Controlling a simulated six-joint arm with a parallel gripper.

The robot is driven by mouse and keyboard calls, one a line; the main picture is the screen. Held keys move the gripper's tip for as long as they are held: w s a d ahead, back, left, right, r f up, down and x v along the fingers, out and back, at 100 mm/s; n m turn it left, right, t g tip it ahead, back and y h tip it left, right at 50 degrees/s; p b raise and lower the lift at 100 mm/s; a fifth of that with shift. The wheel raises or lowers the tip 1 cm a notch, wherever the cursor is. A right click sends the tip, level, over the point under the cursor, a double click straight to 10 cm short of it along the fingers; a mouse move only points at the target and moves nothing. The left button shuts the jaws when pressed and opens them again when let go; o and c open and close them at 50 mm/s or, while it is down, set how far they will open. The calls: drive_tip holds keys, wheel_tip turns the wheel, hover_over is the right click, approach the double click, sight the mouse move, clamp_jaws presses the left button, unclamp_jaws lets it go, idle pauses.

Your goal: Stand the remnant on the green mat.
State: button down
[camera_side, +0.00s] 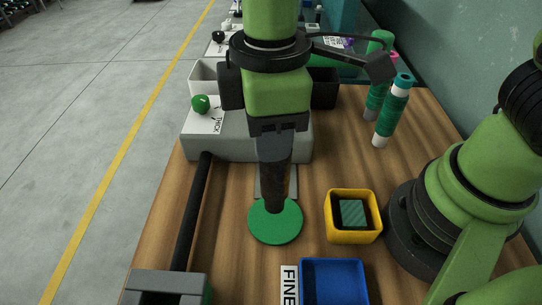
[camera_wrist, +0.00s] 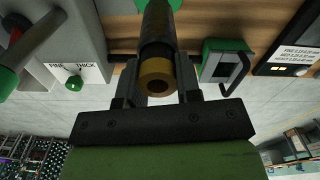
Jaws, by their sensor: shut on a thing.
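The remnant (camera_side: 274,182) is a dark, narrow roll, held roughly upright below my gripper (camera_side: 276,132). In the wrist view the remnant (camera_wrist: 157,68) shows a tan tube end with a hollow core, between the two fingers of my gripper (camera_wrist: 158,82). The jaws are shut on it near its upper end. The green mat (camera_side: 290,233) is a flat round disc on the wooden bench, directly under the roll's lower end. Part of the mat (camera_wrist: 148,3) shows at the top of the wrist view. I cannot tell whether the roll touches it.
A yellow box (camera_side: 354,238) with a green patch inside stands right of the mat. A blue tray (camera_side: 333,263) lies in front, beside a FINE label (camera_side: 289,284). A black bar (camera_side: 190,215) runs along the left. Green-and-white rolls (camera_side: 392,110) stand at back right.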

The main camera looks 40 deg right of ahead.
drive_tip(key=shift+f, duration=2.1)
drive_tip(key=c, duration=0.8)
unclamp_jaws()
wheel_tip(320, 180, up, 12)
drive_tip(key=shift+r, duration=0.2)
